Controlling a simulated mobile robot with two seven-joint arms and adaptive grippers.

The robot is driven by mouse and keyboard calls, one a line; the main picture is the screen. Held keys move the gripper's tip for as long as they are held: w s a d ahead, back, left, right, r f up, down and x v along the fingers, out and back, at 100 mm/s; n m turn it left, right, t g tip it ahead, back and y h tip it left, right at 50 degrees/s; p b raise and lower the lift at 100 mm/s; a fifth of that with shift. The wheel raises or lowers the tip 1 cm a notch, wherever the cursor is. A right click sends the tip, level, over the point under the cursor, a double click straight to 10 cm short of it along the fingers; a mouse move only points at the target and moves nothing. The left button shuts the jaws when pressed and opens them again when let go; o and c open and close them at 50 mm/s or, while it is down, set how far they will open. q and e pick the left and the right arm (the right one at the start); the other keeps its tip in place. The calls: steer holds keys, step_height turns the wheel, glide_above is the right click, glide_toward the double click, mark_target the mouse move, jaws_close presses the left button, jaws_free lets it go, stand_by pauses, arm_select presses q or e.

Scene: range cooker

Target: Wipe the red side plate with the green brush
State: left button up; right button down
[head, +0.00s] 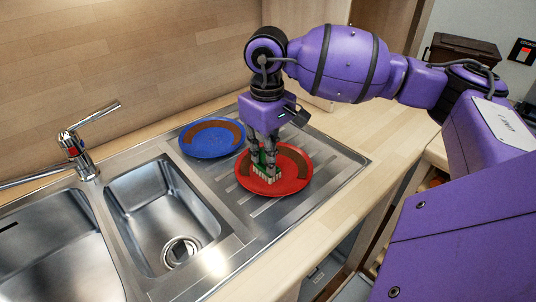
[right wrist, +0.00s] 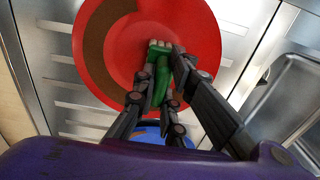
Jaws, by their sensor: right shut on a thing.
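The red side plate (head: 291,176) lies on the ribbed steel drainer and carries a brown curved smear (head: 300,160) along its far right part. The plate and smear also show in the right wrist view (right wrist: 190,25). My right gripper (head: 262,158) is over the plate, shut on the green brush (right wrist: 160,80). The brush's pale bristles (head: 265,178) point down at the plate's left-middle area and seem to touch it, beside the smear. The gripper fingers hide part of the brush handle. My left gripper is not in view.
A blue plate (head: 212,150) with a brown smear lies behind and left of the red plate. A steel sink bowl (head: 165,215) and a tap (head: 78,150) are to the left. Wooden worktop (head: 375,130) lies to the right. A dark brown box (head: 462,50) stands at the back right.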

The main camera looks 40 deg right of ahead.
steer(key=shift+r+p, duration=1.3)
steer(key=shift+r, duration=1.75)
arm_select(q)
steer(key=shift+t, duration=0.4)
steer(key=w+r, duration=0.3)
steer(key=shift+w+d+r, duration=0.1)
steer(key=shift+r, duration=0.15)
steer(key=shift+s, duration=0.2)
arm_select(e)
steer(key=shift+f, duration=0.1)
steer(key=shift+r, duration=0.45)
step_height(320, 180, up, 2)
steer(key=shift+r+p, duration=0.1)
steer(key=shift+p, duration=0.5)
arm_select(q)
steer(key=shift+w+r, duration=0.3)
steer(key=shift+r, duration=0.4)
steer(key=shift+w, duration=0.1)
